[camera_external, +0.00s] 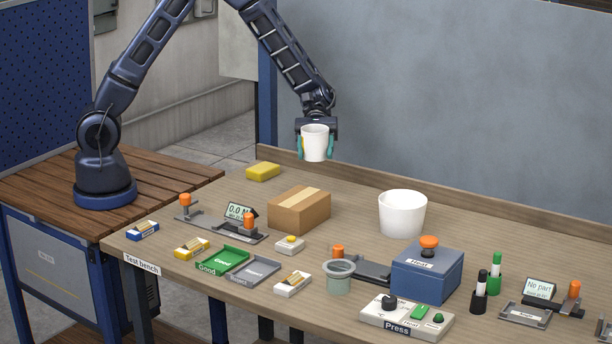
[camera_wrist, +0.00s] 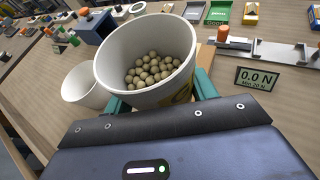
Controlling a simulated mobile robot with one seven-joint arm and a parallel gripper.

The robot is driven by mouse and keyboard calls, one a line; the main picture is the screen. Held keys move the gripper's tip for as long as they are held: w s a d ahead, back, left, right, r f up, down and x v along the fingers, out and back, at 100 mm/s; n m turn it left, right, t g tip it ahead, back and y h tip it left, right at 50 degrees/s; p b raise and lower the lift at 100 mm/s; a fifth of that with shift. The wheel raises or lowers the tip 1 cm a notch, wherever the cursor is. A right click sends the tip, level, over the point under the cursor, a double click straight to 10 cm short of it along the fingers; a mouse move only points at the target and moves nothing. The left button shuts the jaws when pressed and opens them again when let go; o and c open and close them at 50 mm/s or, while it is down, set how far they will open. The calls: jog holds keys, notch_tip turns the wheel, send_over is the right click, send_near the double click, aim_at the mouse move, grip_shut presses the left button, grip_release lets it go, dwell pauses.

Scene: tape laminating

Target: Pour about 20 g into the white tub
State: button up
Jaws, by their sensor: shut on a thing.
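My gripper (camera_external: 315,146) is shut on a white cup (camera_external: 315,141) and holds it upright, or close to it, high above the back of the bench. In the wrist view the cup (camera_wrist: 118,56) is between the teal fingers, with several tan pellets (camera_wrist: 155,70) lying inside it. The white tub (camera_external: 402,213) stands on the bench, lower and to the right of the cup. In the wrist view the tub (camera_wrist: 80,88) is partly hidden behind the cup at the left. The inside bottom of the tub is not visible.
A cardboard box (camera_external: 299,211) stands left of the tub, and a blue heat block (camera_external: 426,273) stands in front of it. A yellow block (camera_external: 263,172) lies at the back. Green and grey trays (camera_external: 222,261), a test fixture (camera_external: 222,222) and a press panel (camera_external: 405,318) fill the front.

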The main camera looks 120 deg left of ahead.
jog(key=w+d+f, duration=0.2)
jog(key=w, duration=0.3)
jog(key=w+d+f, duration=0.3)
jog(key=w, duration=0.1)
jog(key=w+d+f, duration=0.2)
jog(key=w, duration=0.3)
jog(key=shift+w+d+f, duration=0.25)
jog(key=shift+w+d, duration=0.1)
jog(key=shift+d, duration=0.05)
jog(key=shift+w+a+f+n, duration=0.1)
jog(key=shift+f+n, duration=0.05)
jog(key=shift+n, duration=0.15)
jog(key=shift+w+a+f+n+h, duration=0.15)
jog(key=shift+w+f+n+h, duration=0.1)
jog(key=shift+n+h, duration=0.2)
notch_tip(320, 180, up, 7)
jog(key=w+a+n+g+h, duration=0.2)
jog(key=n+h, duration=0.2)
jog(key=n, duration=0.4)
jog(key=shift+w, duration=0.2)
jog(key=shift+f+n+h+p, duration=0.2)
jog(key=shift+n+h+p, duration=0.25)
jog(key=shift+n, duration=0.3)
dwell(0.6)
jog(key=shift+w+a+r+n+h+p, duration=0.4)
jog(key=shift+w+a+r+n+p, duration=0.15)
jog(key=shift+w+n, duration=0.3)
dwell(1.9)
